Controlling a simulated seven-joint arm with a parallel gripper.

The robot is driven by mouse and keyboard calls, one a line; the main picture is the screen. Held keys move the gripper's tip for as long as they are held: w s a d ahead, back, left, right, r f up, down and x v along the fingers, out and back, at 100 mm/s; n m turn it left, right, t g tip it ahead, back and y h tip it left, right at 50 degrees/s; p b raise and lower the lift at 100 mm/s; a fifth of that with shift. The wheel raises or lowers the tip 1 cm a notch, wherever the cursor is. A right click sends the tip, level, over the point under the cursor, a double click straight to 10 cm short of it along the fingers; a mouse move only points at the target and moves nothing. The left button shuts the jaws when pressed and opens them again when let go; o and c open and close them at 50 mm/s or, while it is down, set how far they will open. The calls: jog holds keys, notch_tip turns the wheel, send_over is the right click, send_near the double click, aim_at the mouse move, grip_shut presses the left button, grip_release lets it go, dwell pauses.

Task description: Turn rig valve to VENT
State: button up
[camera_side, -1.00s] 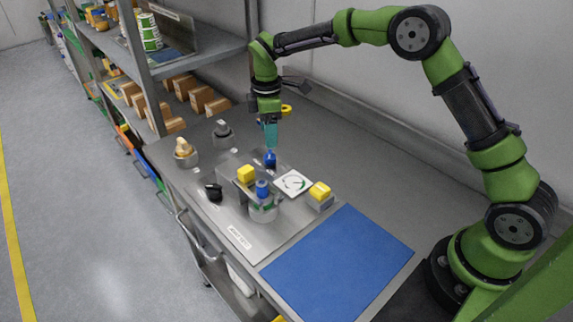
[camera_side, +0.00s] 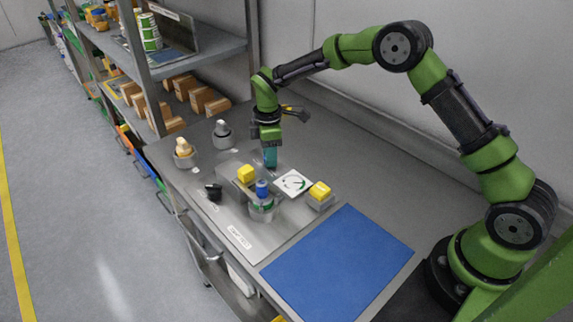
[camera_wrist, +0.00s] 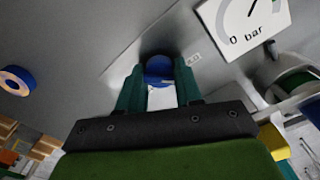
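The blue knob (camera_wrist: 158,70) shows in the wrist view between my gripper's two teal fingers, near their tips, with a white patch in front of it. I take it for the rig valve's handle. In the side view my gripper (camera_side: 270,165) points down at the back of the metal rig plate (camera_side: 236,222) and hides that knob. The fingers stand apart on either side of it. I cannot tell whether they press on it. The VENT mark and the knob's angle are not readable.
A white dial gauge (camera_side: 293,183) stands close to my gripper's right. A blue mat (camera_side: 338,262) lies clear at right. Shelves (camera_side: 175,75) stand at left.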

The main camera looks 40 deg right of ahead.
jog(key=c, duration=0.5)
jog(key=shift+m, duration=0.3)
jog(key=m, duration=1.2)
jog(key=shift+m, duration=0.3)
jog(key=m, duration=0.4)
jog(key=shift+m, duration=0.3)
jog(key=shift+o, duration=0.2)
